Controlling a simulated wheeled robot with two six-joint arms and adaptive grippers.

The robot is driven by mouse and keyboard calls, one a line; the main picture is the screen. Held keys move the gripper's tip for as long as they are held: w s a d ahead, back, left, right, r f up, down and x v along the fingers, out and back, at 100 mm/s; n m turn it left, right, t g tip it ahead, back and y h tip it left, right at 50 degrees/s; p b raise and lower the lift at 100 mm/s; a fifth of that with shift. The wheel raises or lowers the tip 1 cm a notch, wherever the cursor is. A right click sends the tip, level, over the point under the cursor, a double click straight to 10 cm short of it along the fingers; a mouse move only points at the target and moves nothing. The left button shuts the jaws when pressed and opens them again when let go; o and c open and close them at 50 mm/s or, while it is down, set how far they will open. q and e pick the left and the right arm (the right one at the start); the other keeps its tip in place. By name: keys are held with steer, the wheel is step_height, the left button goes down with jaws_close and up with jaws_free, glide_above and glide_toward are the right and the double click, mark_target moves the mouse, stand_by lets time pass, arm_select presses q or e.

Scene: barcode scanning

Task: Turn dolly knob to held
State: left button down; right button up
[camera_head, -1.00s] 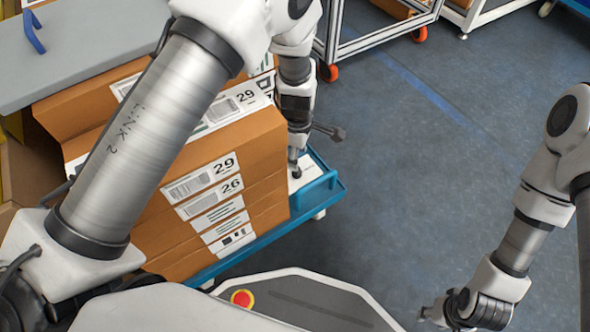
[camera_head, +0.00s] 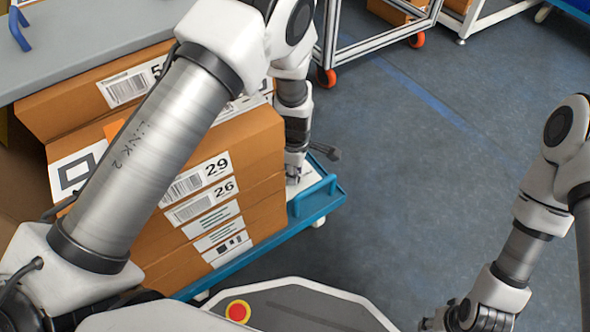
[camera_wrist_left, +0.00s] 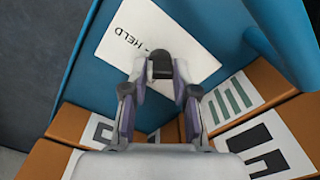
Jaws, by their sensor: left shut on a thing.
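The dolly (camera_head: 322,205) is a blue platform loaded with cardboard boxes. In the left wrist view, its small black knob (camera_wrist_left: 161,65) sits on a white plate (camera_wrist_left: 125,38) with the printed word "HELD" just left of the knob. My left gripper (camera_wrist_left: 160,78) is shut on the knob, one finger on each side. In the head view my left gripper (camera_head: 294,168) reaches down to the dolly's corner behind the boxes, and the knob is hidden there. My right gripper (camera_head: 448,320) is at the bottom right, cut by the frame, with its fingers unclear.
Stacked cardboard boxes (camera_head: 250,165) with barcode labels stand close beside my left gripper. A grey tabletop (camera_head: 90,40) is at upper left and a wheeled frame cart (camera_head: 375,40) at the back. The blue-grey floor (camera_head: 430,180) on the right is clear.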

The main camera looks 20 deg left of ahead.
arm_select(q)
steer(key=shift+r+p, duration=0.15)
steer(key=shift+p, duration=0.4)
steer(key=m+p, duration=0.3)
steer(key=p, duration=0.2)
steer(key=shift+r+m, duration=0.15)
steer(key=shift+m, duration=0.15)
steer(key=shift+m+p, duration=1)
steer(key=shift+m, duration=0.1)
steer(key=shift+f+m+p, duration=0.25)
steer(key=shift+m+p, duration=0.3)
steer(key=shift+m, duration=0.15)
steer(key=c, duration=0.9)
jaws_free()
steer(key=shift+f, duration=0.1)
